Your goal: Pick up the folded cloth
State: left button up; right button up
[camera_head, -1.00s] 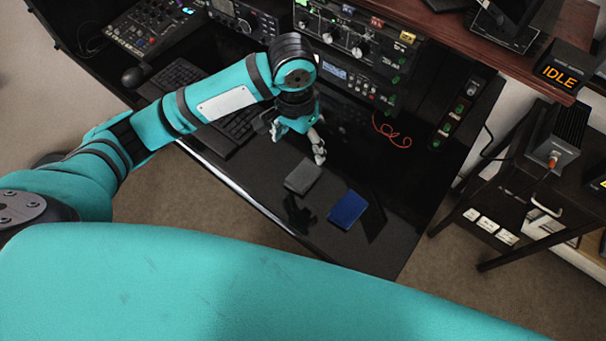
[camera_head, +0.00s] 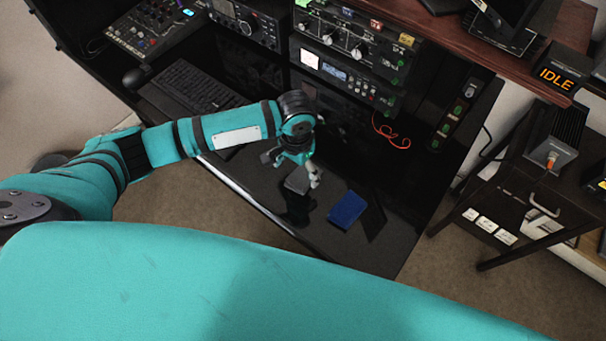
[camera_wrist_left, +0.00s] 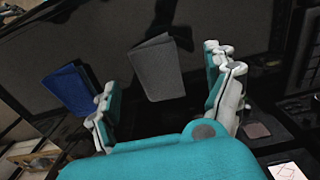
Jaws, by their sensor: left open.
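A grey folded cloth (camera_head: 297,183) lies on the dark desk top. In the head view it is partly covered by my left gripper (camera_head: 290,170). In the left wrist view the cloth (camera_wrist_left: 157,68) shows whole, in the gap between the spread fingers and beyond their tips. My left gripper (camera_wrist_left: 165,82) is open and empty just above it; I cannot tell whether any finger touches it. A blue folded piece (camera_head: 347,209) lies to the right of the grey cloth, and shows at the left in the wrist view (camera_wrist_left: 70,88). My right gripper is not in view.
A keyboard (camera_head: 192,92) lies behind my left arm. Radio units (camera_head: 345,75) stand along the back, with a red cord (camera_head: 390,135) in front of them. A dark flat item (camera_head: 376,214) lies beside the blue piece. The desk's front right is clear.

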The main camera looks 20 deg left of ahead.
aim_at(299, 178)
pick_arm(q)
jog(key=f, duration=0.4)
jog(key=shift+d+f, duration=0.25)
jog(key=shift+c, duration=0.2)
jog(key=c, duration=1.1)
